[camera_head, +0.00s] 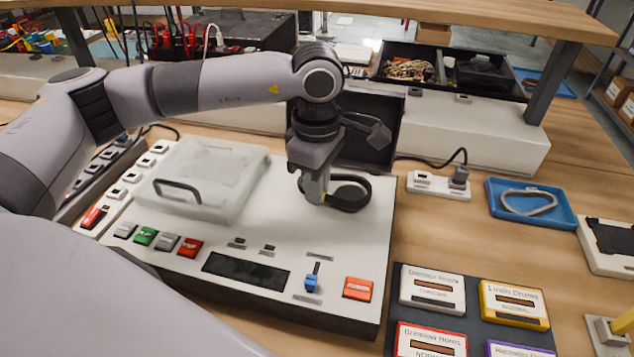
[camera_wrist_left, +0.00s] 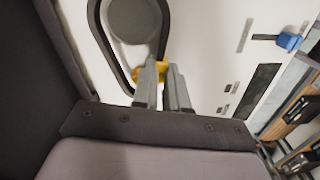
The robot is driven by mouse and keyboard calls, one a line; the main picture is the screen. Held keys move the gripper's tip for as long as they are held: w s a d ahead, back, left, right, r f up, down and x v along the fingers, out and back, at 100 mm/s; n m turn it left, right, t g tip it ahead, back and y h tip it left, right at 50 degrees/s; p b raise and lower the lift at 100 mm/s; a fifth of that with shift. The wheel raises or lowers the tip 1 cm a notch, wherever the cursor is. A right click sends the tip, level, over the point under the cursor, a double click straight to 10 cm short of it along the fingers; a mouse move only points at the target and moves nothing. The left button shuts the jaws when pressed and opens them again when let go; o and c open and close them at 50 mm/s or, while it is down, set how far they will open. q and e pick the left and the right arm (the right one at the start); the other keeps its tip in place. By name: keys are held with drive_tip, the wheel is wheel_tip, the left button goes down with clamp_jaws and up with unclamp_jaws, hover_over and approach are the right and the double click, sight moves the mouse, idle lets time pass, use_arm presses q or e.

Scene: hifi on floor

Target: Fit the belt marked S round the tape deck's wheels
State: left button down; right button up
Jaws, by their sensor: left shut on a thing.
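My left gripper (camera_head: 318,199) is low over the right part of the white tape deck (camera_head: 345,255), shut on a black belt (camera_head: 354,205). The belt forms a loop to the right of the fingers. In the left wrist view, the fingers (camera_wrist_left: 164,70) meet the belt (camera_wrist_left: 106,52) at a small yellow part. There the belt runs around a round grey wheel (camera_wrist_left: 135,18), with a visible gap beside it. I cannot tell whether the belt touches any wheel, and the letter S is not readable. My right gripper is not in view.
A blue tray (camera_head: 565,218) with a pale grey belt (camera_head: 528,202) lies at the right. A translucent cover (camera_head: 210,170) lies on the deck's left. Cassettes stand in a dark holder (camera_head: 470,297) at front right. A dark raised panel (camera_head: 385,125) stands behind the gripper.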

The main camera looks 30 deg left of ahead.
use_arm(q)
drive_tip(key=shift+f+b, duration=0.7)
drive_tip(key=shift+f, duration=0.05)
idle(0.8)
drive_tip(key=c, duration=1.1)
unclamp_jaws()
drive_tip(key=shift+r, duration=0.1)
wheel_tip(320, 180, up, 7)
drive_tip(key=shift+f, duration=0.1)
wheel_tip(320, 180, up, 6)
drive_tip(key=p, duration=0.3)
drive_tip(key=shift+p, duration=0.3)
